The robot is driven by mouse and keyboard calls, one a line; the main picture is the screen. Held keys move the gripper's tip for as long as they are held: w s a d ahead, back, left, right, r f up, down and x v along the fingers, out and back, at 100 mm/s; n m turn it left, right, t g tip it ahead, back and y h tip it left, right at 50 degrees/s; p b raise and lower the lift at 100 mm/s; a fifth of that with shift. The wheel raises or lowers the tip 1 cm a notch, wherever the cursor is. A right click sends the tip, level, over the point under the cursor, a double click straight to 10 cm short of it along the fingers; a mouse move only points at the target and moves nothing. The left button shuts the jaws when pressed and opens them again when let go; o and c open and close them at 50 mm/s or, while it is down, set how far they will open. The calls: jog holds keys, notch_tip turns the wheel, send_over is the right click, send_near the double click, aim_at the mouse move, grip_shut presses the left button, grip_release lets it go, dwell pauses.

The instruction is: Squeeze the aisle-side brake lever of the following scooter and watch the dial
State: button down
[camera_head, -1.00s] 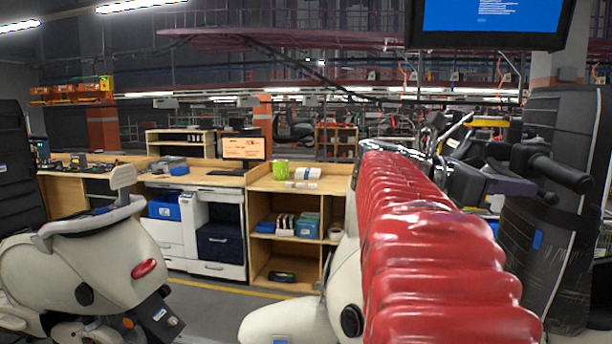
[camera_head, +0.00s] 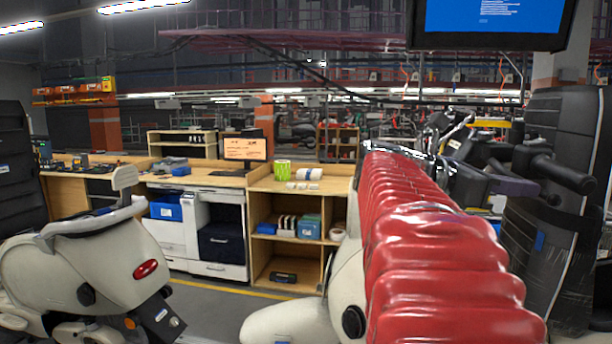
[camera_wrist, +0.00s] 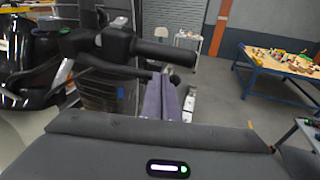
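A scooter's black handlebar grip (camera_wrist: 165,50) with a brake lever (camera_wrist: 95,66) below it shows at the upper left of the wrist view. The grip also shows at the right of the head view (camera_head: 565,174). My gripper (camera_wrist: 168,97) has purple finger parts just below and in front of the grip, apparently apart from it. In the head view my gripper (camera_head: 512,187) is partly hidden beside the handlebar. Its finger gap cannot be made out. I cannot make out a readable dial. My red ribbed arm cover hides much of the scooter.
Another cream scooter (camera_head: 75,265) with a red tail light stands at the left. A wooden shelf bench (camera_head: 258,215) stands behind. A tall dark padded panel (camera_head: 560,120) is close at the right. The wrist view shows a work table (camera_wrist: 280,65) and open floor.

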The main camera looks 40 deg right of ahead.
jog(key=shift+a, duration=0.1)
jog(key=s+a+v, duration=0.1)
jog(key=v, duration=1.2)
jog(key=shift+a, duration=0.45)
jog(key=shift+s+f, duration=0.1)
dwell(0.4)
